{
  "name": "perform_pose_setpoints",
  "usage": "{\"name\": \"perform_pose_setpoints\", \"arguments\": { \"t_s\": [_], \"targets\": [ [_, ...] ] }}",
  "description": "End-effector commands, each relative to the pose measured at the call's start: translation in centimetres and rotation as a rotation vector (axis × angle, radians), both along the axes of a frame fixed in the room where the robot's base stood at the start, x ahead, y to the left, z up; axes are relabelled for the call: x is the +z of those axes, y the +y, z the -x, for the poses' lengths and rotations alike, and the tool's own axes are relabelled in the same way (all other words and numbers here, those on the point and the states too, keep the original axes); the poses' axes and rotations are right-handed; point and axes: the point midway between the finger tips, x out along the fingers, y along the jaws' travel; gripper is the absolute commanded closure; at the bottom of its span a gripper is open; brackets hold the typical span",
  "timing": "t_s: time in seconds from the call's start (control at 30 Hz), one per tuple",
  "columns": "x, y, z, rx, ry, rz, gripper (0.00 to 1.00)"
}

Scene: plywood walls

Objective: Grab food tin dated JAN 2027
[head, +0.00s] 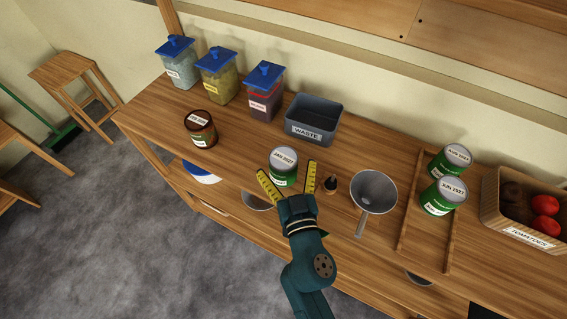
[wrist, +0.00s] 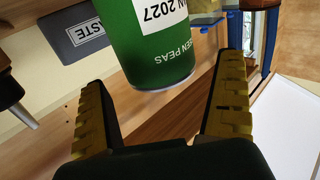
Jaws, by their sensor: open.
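The green tin labelled JAN 2027 (head: 283,168) stands upright on the wooden counter, in front of the waste bin. In the wrist view the tin (wrist: 158,55) shows "2027" and "GREEN PEAS" and is close ahead, cut off by the top edge. My gripper (head: 288,178) is open, its yellow-padded fingers on either side of the tin in the head view. In the wrist view my gripper (wrist: 165,105) has a wide gap between its fingers, with the tin beyond and between them; contact is not visible.
Tomatoes' crate (head: 495,212) is far right.

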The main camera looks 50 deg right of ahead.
Motion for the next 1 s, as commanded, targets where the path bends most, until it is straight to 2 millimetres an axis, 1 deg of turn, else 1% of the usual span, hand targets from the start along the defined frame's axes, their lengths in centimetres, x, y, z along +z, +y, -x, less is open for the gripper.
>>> {"name": "perform_pose_setpoints", "arguments": {
  "t_s": [0.03,0.1,0.17,0.4,0.47,0.5,0.57,0.6,0.73,0.77,1.0],
  "targets": [
    [0.9,-0.7,-0.9,-0.001,-0.002,0.002,0.0],
    [0.5,-1.3,-1.8,0.0,-0.001,0.002,0.0],
    [0.4,-1.7,-2.3,-0.001,-0.002,0.001,0.0],
    [0.3,-1.8,-2.6,0.0,-0.001,0.0,0.0],
    [0.3,-1.8,-2.6,0.0,-0.001,0.0,0.1],
    [0.3,-1.8,-2.6,0.0,-0.001,0.0,0.17],
    [0.3,-1.8,-2.6,0.0,-0.001,0.001,0.29],
    [0.3,-1.8,-2.6,0.0,-0.001,0.001,0.36],
    [0.3,-1.8,-2.6,0.0,-0.001,0.001,0.61],
    [0.3,-1.8,-2.5,0.0,-0.001,0.001,0.65],
    [0.7,-1.8,-2.6,0.001,-0.005,0.003,0.65]
  ]
}}
